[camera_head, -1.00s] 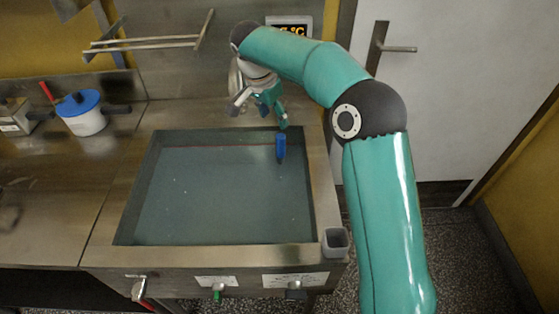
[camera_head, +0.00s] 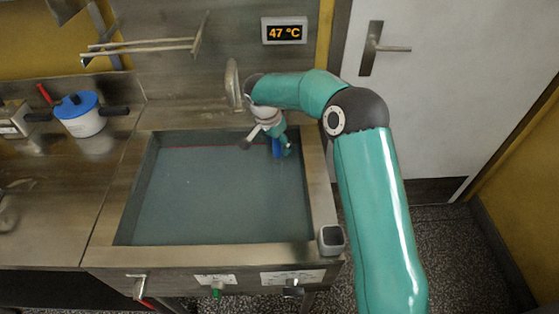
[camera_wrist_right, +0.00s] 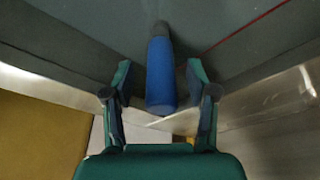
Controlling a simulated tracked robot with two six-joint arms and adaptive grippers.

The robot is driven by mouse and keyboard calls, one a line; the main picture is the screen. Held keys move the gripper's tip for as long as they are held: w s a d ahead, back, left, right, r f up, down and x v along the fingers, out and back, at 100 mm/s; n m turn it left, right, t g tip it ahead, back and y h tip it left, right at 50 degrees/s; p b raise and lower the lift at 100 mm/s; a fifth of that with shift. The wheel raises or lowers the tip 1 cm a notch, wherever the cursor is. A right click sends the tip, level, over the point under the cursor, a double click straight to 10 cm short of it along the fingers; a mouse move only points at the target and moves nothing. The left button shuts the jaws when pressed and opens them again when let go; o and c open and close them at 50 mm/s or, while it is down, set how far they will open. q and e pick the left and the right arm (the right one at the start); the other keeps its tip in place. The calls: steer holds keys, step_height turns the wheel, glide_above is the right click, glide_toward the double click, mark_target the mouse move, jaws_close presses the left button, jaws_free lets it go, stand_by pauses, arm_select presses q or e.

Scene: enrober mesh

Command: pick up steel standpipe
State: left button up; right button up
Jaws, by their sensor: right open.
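The standpipe stands in the back right corner of the water-filled tank (camera_head: 215,195). Its blue upper part (camera_head: 277,148) shows beside my right gripper in the head view. In the right wrist view the blue sleeve (camera_wrist_right: 161,78) lies between the two fingers, with a darker end beyond it. My right gripper (camera_head: 268,139) is open, its fingers on either side of the sleeve with visible gaps. It also shows in the right wrist view (camera_wrist_right: 160,88). The pipe's lower part is hidden by the water. My left gripper is not in view.
The tank's steel rim (camera_head: 318,190) runs close by the standpipe. A small grey box (camera_head: 331,239) sits at the front right corner. A blue-lidded pot (camera_head: 82,113) stands on the left counter. A display (camera_head: 284,31) reading 47 °C hangs behind. The tank's middle is clear.

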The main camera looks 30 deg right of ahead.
jaws_close()
steer(key=shift+r, duration=0.2)
stand_by(0.5)
